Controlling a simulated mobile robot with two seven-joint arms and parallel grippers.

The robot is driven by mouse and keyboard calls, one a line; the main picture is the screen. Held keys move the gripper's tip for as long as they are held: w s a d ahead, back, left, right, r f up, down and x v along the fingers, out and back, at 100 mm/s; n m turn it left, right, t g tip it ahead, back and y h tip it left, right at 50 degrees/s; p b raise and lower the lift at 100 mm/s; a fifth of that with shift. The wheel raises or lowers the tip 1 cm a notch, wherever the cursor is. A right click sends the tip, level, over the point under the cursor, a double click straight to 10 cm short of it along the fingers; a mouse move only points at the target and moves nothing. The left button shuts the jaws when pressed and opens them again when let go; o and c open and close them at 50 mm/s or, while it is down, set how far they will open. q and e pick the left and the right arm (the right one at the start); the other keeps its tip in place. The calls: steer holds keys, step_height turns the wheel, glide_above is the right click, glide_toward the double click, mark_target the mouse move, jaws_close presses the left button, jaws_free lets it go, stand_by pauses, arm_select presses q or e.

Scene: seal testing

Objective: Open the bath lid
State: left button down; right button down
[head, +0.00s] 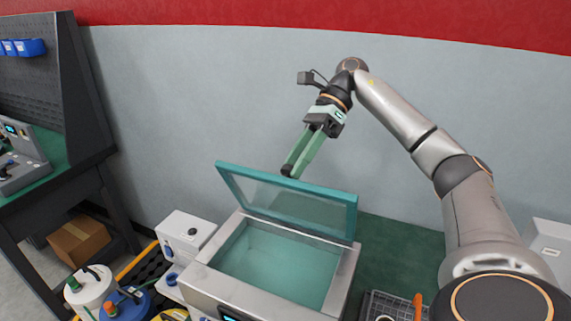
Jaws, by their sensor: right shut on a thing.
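The bath (200,280) is a pale metal box with greenish water inside, standing on the green bench at the lower middle. Its bath lid (353,215) has a teal frame around a clear pane. The lid is raised along the back of the bath, steeply tilted, and the bath opening is uncovered. My right gripper (289,172) reaches down from above and behind, its green fingers shut at the lid's top edge. The exact grip point is small and partly hidden by the fingers. My left gripper is not in view.
A white box unit (186,236) stands close to the bath's left. White and blue containers (92,287) sit at the lower left. A dark rack with an orange-handled tool (418,305) is at the right front.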

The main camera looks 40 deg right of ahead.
steer(key=shift+w+d+f+p, duration=0.15)
steer(key=shift+w+d+p, duration=0.1)
steer(key=shift+d, duration=0.2)
steer(key=shift+w+d+f+p, duration=0.15)
steer(key=shift+d+f+p, duration=0.1)
steer(key=shift+d, duration=0.25)
steer(key=shift+w+d+f+p, duration=0.1)
steer(key=shift+w+d+p, duration=0.15)
steer(key=shift+d, duration=0.2)
steer(key=c, duration=0.9)
jaws_free()
steer(key=o, duration=0.3)
steer(key=shift+w+f, duration=0.15)
steer(key=shift+w, duration=0.1)
steer(key=shift+o, duration=0.8)
steer(key=shift+s+d+r, duration=0.1)
steer(key=shift+r, duration=0.2)
